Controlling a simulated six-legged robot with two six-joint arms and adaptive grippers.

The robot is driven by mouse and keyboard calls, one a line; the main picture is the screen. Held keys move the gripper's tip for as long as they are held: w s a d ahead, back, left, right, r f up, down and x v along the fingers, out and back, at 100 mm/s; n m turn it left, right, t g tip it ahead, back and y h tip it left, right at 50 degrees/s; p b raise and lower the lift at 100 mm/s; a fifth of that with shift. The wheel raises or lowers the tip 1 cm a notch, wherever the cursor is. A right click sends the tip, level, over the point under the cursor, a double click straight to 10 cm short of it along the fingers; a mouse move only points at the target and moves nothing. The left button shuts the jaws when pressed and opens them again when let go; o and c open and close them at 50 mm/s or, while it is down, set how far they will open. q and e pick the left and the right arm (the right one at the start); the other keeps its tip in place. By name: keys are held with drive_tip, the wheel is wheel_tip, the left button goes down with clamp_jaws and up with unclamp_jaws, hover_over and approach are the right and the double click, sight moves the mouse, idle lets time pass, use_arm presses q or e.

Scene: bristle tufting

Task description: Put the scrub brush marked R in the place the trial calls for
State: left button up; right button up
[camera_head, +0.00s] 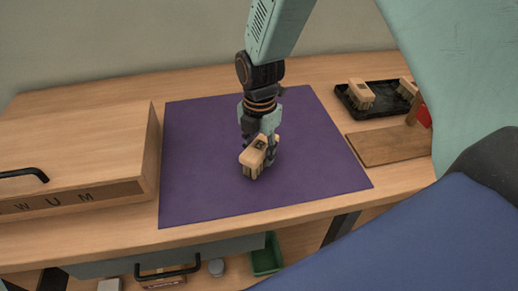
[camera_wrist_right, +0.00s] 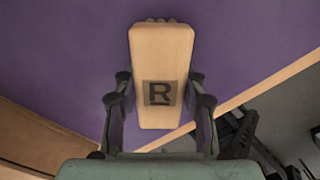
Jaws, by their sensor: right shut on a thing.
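The scrub brush marked R (camera_wrist_right: 160,55) has a pale wooden back with a dark letter R patch. It also shows in the head view (camera_head: 252,156), bristles down, over the middle of the purple mat (camera_head: 200,190). My right gripper (camera_head: 262,142) is shut on this brush; its fingers stand on either side of it in the wrist view (camera_wrist_right: 160,112). I cannot tell whether the bristles touch the mat. My left gripper is not in view.
A wooden box (camera_head: 80,150) marked with letters W, U, M and a dark handle stands at left. A black tray (camera_head: 378,112) with two brushes is at the back right. A brown board (camera_head: 385,147) lies before it. A green bin (camera_head: 267,256) is below the table.

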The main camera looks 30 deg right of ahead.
sight(261, 145)
drive_tip(key=o, duration=1.1)
drive_tip(key=shift+s+d, duration=0.2)
drive_tip(key=shift+d, duration=0.05)
drive_tip(key=shift+o, duration=1.2)
drive_tip(key=shift+w+a, duration=0.2)
drive_tip(key=shift+a, duration=0.05)
drive_tip(key=shift+s+d+r, duration=0.1)
drive_tip(key=shift+d, duration=0.1)
wheel_tip(261, 145, up, 11)
drive_tip(key=p, duration=0.2)
drive_tip(key=shift+r+p, duration=0.15)
drive_tip(key=shift+p, duration=0.2)
drive_tip(key=shift+a+r, duration=0.15)
drive_tip(key=shift+r, duration=0.2)
